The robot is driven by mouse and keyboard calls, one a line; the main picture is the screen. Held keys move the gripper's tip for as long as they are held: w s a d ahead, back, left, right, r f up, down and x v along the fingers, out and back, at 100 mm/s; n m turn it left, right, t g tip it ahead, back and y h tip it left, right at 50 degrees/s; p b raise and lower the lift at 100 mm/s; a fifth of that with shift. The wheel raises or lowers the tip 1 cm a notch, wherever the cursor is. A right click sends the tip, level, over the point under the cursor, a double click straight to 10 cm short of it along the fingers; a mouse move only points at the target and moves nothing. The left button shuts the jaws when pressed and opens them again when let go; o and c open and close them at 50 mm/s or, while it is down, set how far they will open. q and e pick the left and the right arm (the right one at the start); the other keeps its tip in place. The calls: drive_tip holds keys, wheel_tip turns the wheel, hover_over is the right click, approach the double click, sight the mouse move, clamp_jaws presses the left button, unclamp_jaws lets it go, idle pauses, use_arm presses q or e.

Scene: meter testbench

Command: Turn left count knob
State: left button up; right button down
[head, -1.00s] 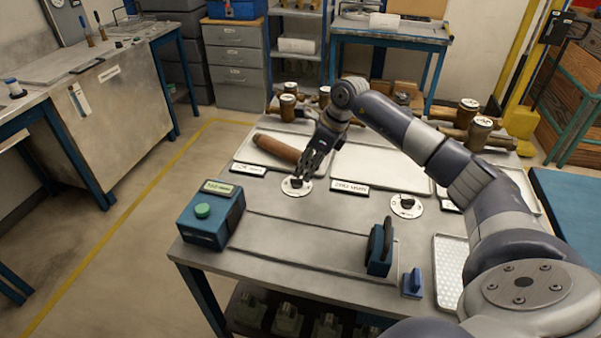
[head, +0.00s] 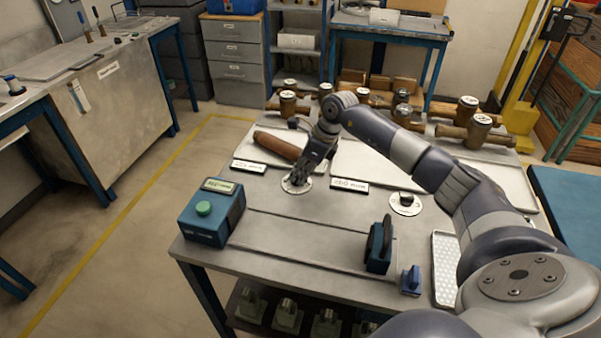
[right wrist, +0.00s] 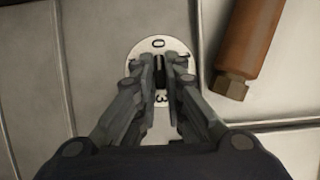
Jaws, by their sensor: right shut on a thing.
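The left count knob is a small black knob on a round white dial (head: 288,187) on the bench top. In the right wrist view the dial (right wrist: 138,51) shows "0" at the top and "3" near the bottom. My right gripper (head: 300,181) points down over this dial. In the right wrist view its fingers (right wrist: 161,72) are shut on the black knob, one on each side, hiding most of it. A second black knob on a white dial (head: 405,204) stands farther right, untouched. My left gripper is not in view.
A brown cylinder (head: 277,145) with a hex end (right wrist: 232,88) lies close to the right gripper. A teal box with a green button (head: 203,209) stands at left. Several brass meters stand at the back.

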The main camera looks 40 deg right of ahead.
drive_tip(key=shift+s+m+t+h, duration=0.1)
drive_tip(key=shift+m+t+h, duration=0.2)
drive_tip(key=shift+m, duration=0.8)
drive_tip(key=m+h, duration=0.1)
drive_tip(key=m, duration=0.1)
drive_tip(key=shift+a+m+b, duration=0.15)
drive_tip(key=shift+m+b, duration=0.2)
drive_tip(key=shift+m, duration=0.05)
drive_tip(key=m+h+b, duration=0.1)
drive_tip(key=m, duration=0.2)
drive_tip(key=shift+a+t, duration=0.2)
drive_tip(key=shift+t, duration=0.1)
drive_tip(key=shift+a+m+h+b, duration=0.1)
drive_tip(key=shift+m+h+b, duration=0.75)
drive_tip(key=shift+m, duration=1.05)
drive_tip(key=c, duration=1.7)
unclamp_jaws()
